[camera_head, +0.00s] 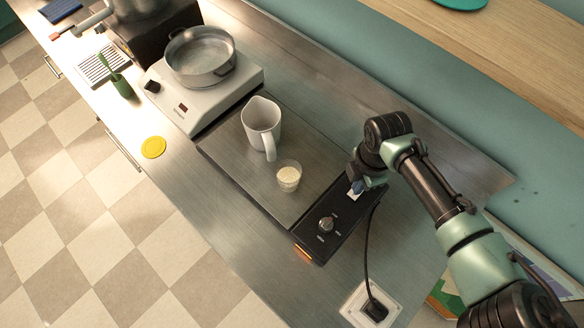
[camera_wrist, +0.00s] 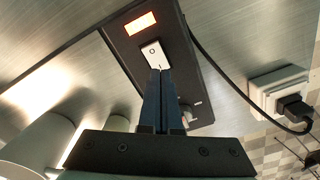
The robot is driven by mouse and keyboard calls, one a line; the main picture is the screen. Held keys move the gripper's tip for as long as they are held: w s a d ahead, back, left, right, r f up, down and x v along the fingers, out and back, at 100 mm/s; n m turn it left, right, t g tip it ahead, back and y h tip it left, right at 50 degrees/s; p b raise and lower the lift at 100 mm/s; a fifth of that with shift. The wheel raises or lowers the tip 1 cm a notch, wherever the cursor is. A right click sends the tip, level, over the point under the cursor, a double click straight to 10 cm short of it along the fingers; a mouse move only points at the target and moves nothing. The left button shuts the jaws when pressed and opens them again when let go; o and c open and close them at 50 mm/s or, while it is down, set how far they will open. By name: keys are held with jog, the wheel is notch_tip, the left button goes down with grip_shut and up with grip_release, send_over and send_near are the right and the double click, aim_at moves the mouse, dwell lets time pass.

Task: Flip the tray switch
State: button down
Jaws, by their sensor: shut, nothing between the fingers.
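The tray (camera_head: 235,165) is a flat grey metal plate on the counter with a black control panel (camera_head: 312,238) at its right end. A white rocker switch (camera_wrist: 153,53) on the panel also shows partly in the head view (camera_head: 354,195). My gripper (camera_wrist: 160,72) is shut and empty, its dark fingertips at the lower edge of the switch; I cannot tell if they touch it. In the head view my gripper (camera_head: 357,186) is over the panel's back part. A bright orange-white rectangle (camera_wrist: 140,23) lies beyond the switch. A round knob (camera_head: 326,225) sits nearer the front.
A white jug (camera_head: 262,122) and a small glass with pale contents (camera_head: 288,176) stand on the tray. A black cord runs to a plug in a white socket (camera_head: 371,305). A pot (camera_head: 201,55) on a white hotplate (camera_head: 200,97) stands left. A yellow disc (camera_head: 153,147) lies on the counter.

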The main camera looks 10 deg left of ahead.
notch_tip(320, 180, up, 5)
jog(key=p, duration=0.3)
jog(key=shift+f+p, duration=0.2)
jog(key=shift+p, duration=0.1)
jog(key=shift+a, duration=0.1)
